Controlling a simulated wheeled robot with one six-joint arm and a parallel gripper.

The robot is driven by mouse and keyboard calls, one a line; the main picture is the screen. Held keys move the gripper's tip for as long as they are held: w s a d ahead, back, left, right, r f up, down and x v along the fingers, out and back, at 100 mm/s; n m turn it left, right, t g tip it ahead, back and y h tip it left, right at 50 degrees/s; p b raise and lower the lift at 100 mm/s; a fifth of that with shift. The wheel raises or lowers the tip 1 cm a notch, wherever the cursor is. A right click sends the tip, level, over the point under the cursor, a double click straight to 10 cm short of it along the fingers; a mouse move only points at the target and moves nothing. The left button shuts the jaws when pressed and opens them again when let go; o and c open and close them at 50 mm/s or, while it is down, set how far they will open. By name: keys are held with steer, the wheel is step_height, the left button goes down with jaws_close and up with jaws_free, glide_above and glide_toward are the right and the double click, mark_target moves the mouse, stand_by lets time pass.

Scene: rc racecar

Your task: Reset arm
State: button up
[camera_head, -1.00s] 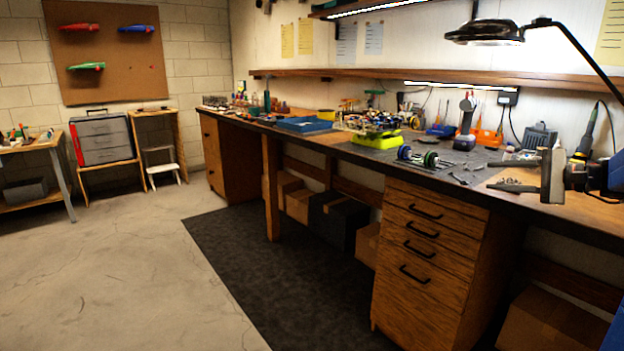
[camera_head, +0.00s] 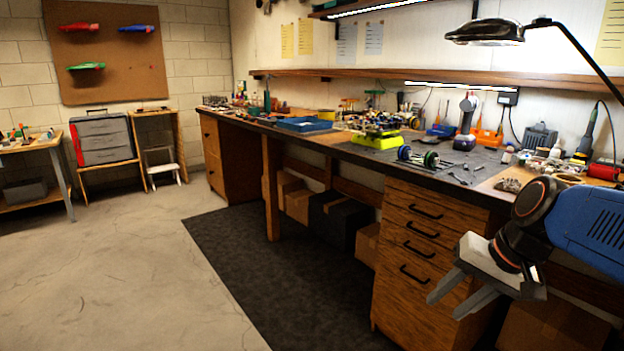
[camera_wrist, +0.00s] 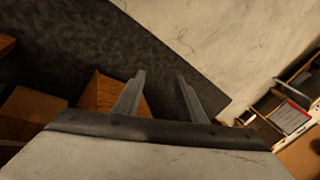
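My gripper (camera_head: 453,297) shows at the lower right of the head view, in front of the wooden drawer cabinet and lower than the bench top. Its two grey fingers point to the lower left. In the wrist view my gripper (camera_wrist: 159,82) has its fingers apart with nothing between them. Dark mat and floor lie beyond them. My blue and black arm comes in from the right edge of the head view.
A black lamp (camera_head: 485,33) overhangs the bench. Floor (camera_head: 120,270) at left is clear.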

steer(key=s+d+f+n+t+h, duration=0.1)
steer(key=s+d+f+n+h, duration=0.1)
steer(key=s, duration=0.7)
steer(key=shift+f+n+h, duration=0.8)
steer(key=shift+f+n, duration=0.4)
steer(key=shift+f, duration=0.6)
